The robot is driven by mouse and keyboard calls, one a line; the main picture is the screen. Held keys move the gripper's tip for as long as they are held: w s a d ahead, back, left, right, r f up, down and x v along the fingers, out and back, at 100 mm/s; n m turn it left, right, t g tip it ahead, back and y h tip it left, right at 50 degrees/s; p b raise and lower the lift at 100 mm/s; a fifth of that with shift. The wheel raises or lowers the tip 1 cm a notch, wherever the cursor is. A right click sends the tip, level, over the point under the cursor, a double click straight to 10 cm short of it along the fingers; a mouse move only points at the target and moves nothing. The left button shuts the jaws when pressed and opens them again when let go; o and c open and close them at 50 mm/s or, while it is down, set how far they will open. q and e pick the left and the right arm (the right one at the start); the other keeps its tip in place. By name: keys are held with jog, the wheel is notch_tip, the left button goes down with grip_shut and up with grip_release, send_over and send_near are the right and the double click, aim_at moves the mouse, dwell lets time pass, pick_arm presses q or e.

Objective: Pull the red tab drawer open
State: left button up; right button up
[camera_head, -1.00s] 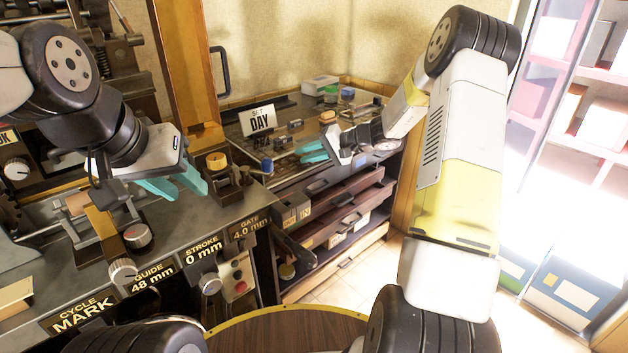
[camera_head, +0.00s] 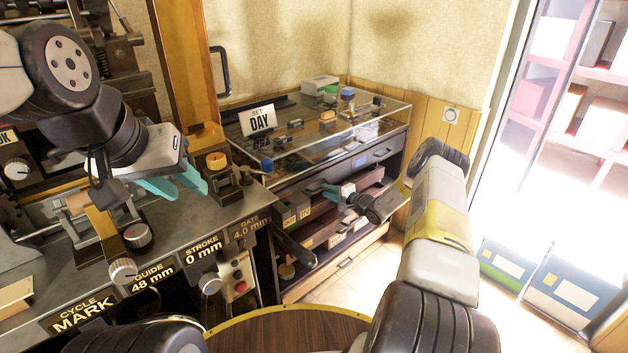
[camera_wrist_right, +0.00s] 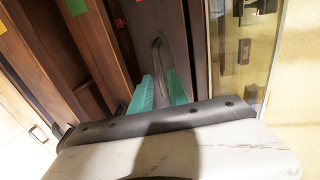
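The drawer cabinet (camera_head: 385,151) stands at the back, under a glass-topped case. Its drawers form a stack with dark fronts. My right gripper (camera_head: 328,191) is in front of the upper drawers in the head view. In the right wrist view its teal fingers (camera_wrist_right: 160,84) are apart, with a metal bar handle (camera_wrist_right: 157,46) on a dark drawer front just beyond and between the tips. I cannot tell whether they touch it. A small red patch (camera_wrist_right: 117,22) shows at the top, beside the dark front; its drawer is unclear. My left gripper (camera_head: 180,187) is open and empty above the press bench.
The press bench (camera_head: 105,245) with knobs and labels fills the left. A green tab (camera_wrist_right: 76,7) marks another drawer. Floor (camera_head: 345,285) is free in front of the cabinet. A round wooden top (camera_head: 290,330) is nearest.

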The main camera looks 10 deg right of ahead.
jog(key=shift+x, duration=1.9)
grip_shut()
